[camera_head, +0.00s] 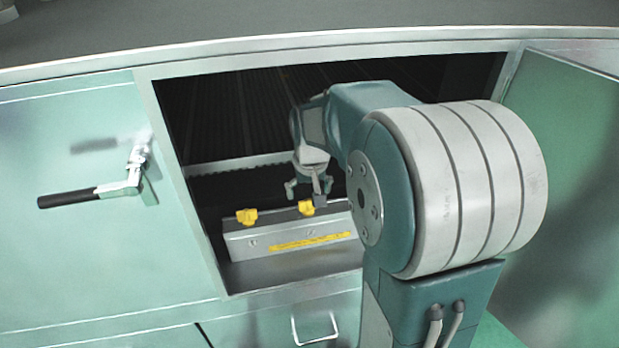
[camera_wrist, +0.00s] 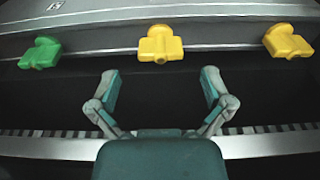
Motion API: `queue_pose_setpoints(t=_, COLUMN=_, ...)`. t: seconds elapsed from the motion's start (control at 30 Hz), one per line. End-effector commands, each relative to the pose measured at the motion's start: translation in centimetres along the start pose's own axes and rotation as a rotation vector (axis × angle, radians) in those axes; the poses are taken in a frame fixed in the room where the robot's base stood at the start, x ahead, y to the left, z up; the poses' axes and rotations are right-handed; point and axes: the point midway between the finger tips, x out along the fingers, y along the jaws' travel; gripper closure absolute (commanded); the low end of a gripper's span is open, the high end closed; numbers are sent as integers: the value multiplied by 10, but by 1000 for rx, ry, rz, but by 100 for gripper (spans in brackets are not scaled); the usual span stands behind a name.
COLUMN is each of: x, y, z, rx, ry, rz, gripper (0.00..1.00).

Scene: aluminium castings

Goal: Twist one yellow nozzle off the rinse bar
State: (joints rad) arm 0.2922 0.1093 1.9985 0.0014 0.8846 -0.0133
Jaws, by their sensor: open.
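The grey rinse bar (camera_head: 238,247) sits inside the open cabinet, and its edge crosses the top of the wrist view (camera_wrist: 220,36). Two yellow nozzles are on it in the head view, one at left (camera_head: 247,216) and one near my gripper (camera_head: 306,208). The wrist view shows a yellow nozzle in the middle (camera_wrist: 160,45), another at right (camera_wrist: 288,42) and a green nozzle (camera_wrist: 40,52) at left. The green one does not show in the head view. My gripper (camera_wrist: 160,76) is open and empty, its fingers spread apart short of the middle yellow nozzle.
The cabinet frame (camera_head: 210,245) surrounds the opening, with an open door (camera_head: 575,170) at right. A black-handled latch (camera_head: 95,193) is on the left panel, and a drawer handle (camera_head: 316,328) is below. A pale toothed strip (camera_wrist: 50,145) crosses behind my fingers.

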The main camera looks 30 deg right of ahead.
Motion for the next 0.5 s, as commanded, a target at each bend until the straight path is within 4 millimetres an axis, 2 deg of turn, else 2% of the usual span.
queue_pose_setpoints(t=0.2, x=36, y=0, z=1, rx=0, ry=-4, rz=-1, gripper=0)
queue_pose_setpoints(t=0.33, x=49, y=1, z=0, rx=1, ry=-2, rz=-2, gripper=0)
queue_pose_setpoints(t=0.5, x=54, y=0, z=0, rx=0, ry=1, rz=-1, gripper=0)
